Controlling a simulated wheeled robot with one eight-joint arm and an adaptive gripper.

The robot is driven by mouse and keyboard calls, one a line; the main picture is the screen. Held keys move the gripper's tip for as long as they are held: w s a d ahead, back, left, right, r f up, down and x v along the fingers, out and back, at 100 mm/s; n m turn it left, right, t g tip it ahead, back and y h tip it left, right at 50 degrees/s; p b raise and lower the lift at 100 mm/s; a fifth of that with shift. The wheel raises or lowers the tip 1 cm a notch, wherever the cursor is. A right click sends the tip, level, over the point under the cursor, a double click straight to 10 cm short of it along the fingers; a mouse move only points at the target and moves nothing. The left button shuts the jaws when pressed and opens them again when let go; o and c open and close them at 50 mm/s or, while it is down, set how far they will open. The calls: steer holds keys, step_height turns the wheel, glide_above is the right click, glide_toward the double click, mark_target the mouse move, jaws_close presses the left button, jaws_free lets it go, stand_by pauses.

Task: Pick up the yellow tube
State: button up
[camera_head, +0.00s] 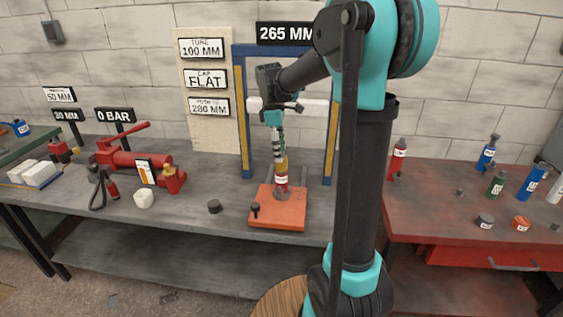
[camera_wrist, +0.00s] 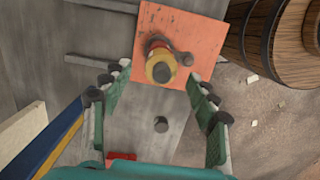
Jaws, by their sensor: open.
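The yellow tube (camera_head: 281,164) stands roughly upright in the head view. A red part with a white label (camera_head: 281,182) shows below its yellow top. It stands on an orange plate (camera_head: 290,220) on the bench. In the wrist view I look down on the tube's yellow rim and dark top (camera_wrist: 160,72). The orange plate also shows there (camera_wrist: 200,30). My gripper (camera_head: 279,148) is just above the tube in the head view. In the wrist view its green-padded fingers (camera_wrist: 159,80) are spread, one to each side of the tube, with nothing gripped.
A blue-and-yellow frame (camera_head: 245,125) stands behind the plate. A dark knob (camera_head: 255,208) is on the plate, and a dark cap (camera_head: 214,206) lies left of it. A red pump (camera_head: 130,160) is further left. A red table (camera_head: 440,210) with bottles is right. A barrel (camera_wrist: 240,35) stands near.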

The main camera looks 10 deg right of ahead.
mark_target(281, 167)
steer(key=shift+s+d+f, duration=0.1)
steer(key=shift+d+f, duration=0.05)
steer(key=shift+f, duration=0.8)
steer(key=shift+s+d+f, duration=0.1)
steer(key=shift+d+f, duration=0.05)
steer(key=shift+f, duration=0.8)
steer(key=shift+c, duration=0.4)
jaws_close()
steer(key=shift+r, duration=0.1)
